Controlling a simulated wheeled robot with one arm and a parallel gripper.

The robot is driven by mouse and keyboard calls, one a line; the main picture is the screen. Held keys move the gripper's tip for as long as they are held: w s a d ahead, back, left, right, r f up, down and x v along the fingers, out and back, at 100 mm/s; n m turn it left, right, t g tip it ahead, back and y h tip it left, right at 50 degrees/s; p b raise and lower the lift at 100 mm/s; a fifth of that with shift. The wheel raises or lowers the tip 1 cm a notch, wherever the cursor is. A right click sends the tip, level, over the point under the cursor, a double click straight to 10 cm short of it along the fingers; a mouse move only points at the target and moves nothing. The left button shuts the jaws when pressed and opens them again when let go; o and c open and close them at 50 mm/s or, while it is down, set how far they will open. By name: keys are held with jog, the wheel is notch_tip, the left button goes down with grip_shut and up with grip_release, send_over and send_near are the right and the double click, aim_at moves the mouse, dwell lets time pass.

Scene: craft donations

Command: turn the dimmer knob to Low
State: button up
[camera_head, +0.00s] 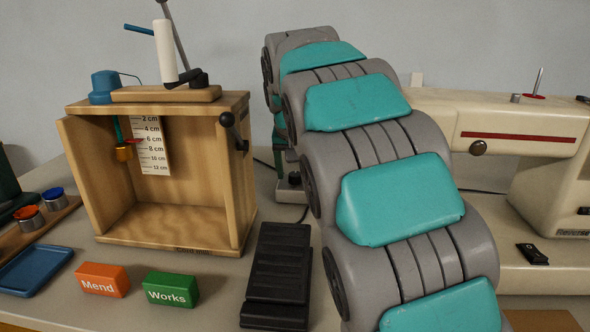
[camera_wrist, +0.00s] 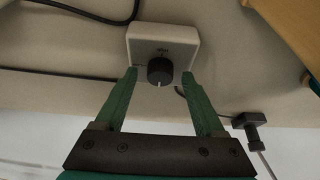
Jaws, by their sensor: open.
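The dimmer is a pale box (camera_wrist: 180,42) with a round black knob (camera_wrist: 160,71), seen in the wrist view. A white mark on the knob points toward the bottom of that picture. Small lettering on the box is too blurred to read. My gripper (camera_wrist: 159,78) is open, with one green finger on each side of the knob. Gaps show between the fingers and the knob, and I cannot tell how far down the fingertips reach. In the head view my own arm hides most of the gripper.
A wooden frame (camera_head: 248,200) with a scale stands left of my arm, and a sewing machine (camera_head: 515,110) stands right. A black pedal (camera_head: 279,262), an orange block (camera_head: 102,280), a green block (camera_head: 171,289) and a blue tray (camera_head: 35,270) are in front. A dark cable (camera_wrist: 95,14) runs near the dimmer.

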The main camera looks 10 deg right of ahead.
grip_shut()
dwell(0.5)
jog(key=shift+m+g+h, duration=0.3)
jog(key=shift+m+h, duration=0.2)
jog(key=shift+m, duration=1)
grip_release()
jog(key=v, duration=0.7)
jog(key=shift+s+r+b, duration=0.2)
jog(key=shift+r+b, duration=0.15)
jog(key=shift+b, duration=0.05)
jog(key=shift+a, duration=0.2)
